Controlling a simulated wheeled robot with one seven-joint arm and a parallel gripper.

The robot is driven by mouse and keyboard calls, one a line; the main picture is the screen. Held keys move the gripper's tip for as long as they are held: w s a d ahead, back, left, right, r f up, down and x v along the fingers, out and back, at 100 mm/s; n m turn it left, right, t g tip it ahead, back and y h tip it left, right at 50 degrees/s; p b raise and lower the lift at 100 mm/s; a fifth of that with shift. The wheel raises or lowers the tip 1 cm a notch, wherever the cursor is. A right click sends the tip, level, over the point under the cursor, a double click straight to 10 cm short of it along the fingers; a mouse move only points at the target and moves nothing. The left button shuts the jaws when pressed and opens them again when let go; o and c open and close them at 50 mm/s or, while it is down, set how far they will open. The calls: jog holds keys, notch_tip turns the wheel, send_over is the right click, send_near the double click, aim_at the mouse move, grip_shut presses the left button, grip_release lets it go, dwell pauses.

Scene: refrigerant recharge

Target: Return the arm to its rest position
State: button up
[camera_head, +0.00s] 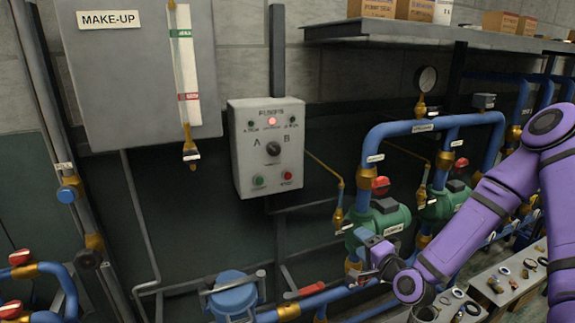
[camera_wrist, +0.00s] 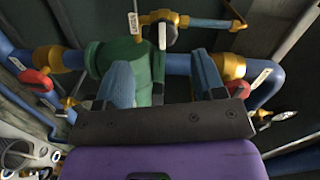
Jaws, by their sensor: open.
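My purple arm reaches in from the right side of the head view. My gripper (camera_head: 368,270) is at its end, low in front of the left green pump (camera_head: 377,227). In the wrist view my gripper (camera_wrist: 162,88) shows two blue-grey fingers spread apart with nothing between them. The green pump (camera_wrist: 135,55) and a blue pipe (camera_wrist: 178,64) lie beyond the fingers. Whether a finger touches the pump or pipe cannot be told.
A grey pump control box (camera_head: 268,147) with a lit red lamp hangs on the wall. A second green pump (camera_head: 441,204) stands to the right. A bench (camera_head: 510,290) holds small fittings. A shelf (camera_head: 430,34) carries boxes above. Blue pipes crowd the gripper.

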jog(key=s+d+r+n+g+h, duration=0.3)
jog(key=s+r+n+g, duration=0.15)
jog(key=r, duration=0.55)
jog(key=s+d+r+n+g+h, duration=0.2)
jog(key=s+r+n+g+h, duration=0.25)
jog(key=r, duration=0.55)
jog(key=s+r+n+g, duration=0.1)
jog(key=s+r, duration=0.4)
jog(key=s, duration=0.6)
jog(key=s+r+n+g+y, duration=0.1)
jog(key=s+r, duration=0.5)
jog(key=s, duration=0.4)
jog(key=shift+s+r+n, duration=0.25)
jog(key=shift+s+n, duration=0.05)
jog(key=shift+s, duration=0.05)
jog(key=shift+y, duration=0.25)
